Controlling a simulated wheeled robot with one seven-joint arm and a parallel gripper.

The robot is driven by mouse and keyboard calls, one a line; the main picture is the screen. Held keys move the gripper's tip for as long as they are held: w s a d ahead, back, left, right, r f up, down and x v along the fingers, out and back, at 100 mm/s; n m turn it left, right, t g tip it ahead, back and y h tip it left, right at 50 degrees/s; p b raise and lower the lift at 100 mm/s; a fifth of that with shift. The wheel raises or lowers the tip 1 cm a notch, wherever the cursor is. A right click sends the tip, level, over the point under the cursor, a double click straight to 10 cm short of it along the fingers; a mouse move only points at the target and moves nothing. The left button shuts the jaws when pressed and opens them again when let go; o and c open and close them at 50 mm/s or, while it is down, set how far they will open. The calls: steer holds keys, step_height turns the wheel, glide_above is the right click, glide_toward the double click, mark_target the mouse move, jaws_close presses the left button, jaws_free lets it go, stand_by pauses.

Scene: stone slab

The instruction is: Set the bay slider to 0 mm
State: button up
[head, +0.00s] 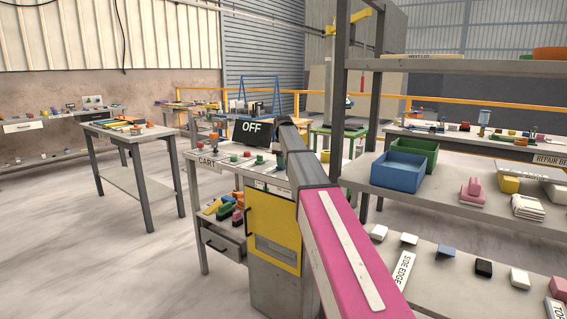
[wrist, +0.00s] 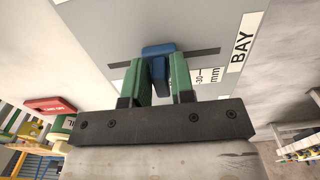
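The bay slider's blue knob (wrist: 158,51) shows in the wrist view, on a thin dark slot in a grey panel (wrist: 115,25). A scale (wrist: 207,76) printed "30" and "mm" lies just right of the knob, partly covered by a finger. A white "BAY" label (wrist: 242,43) is farther right. My gripper (wrist: 157,72) has green fingers, one on each side of the knob, with little or no gap seen; it looks shut on the knob. Which scale mark the knob stands at cannot be read. In the head view my pink arm hides the gripper and slider.
The head view shows a cart (head: 208,164) with an "OFF" screen (head: 252,132) and a yellow-fronted cabinet (head: 273,235) close to my arm. A shelf at the right holds a blue bin (head: 398,173) and a green bin (head: 428,153).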

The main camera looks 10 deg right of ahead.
steer(key=shift+o, duration=0.9)
step_height(320, 180, up, 11)
steer(key=shift+f, duration=0.15)
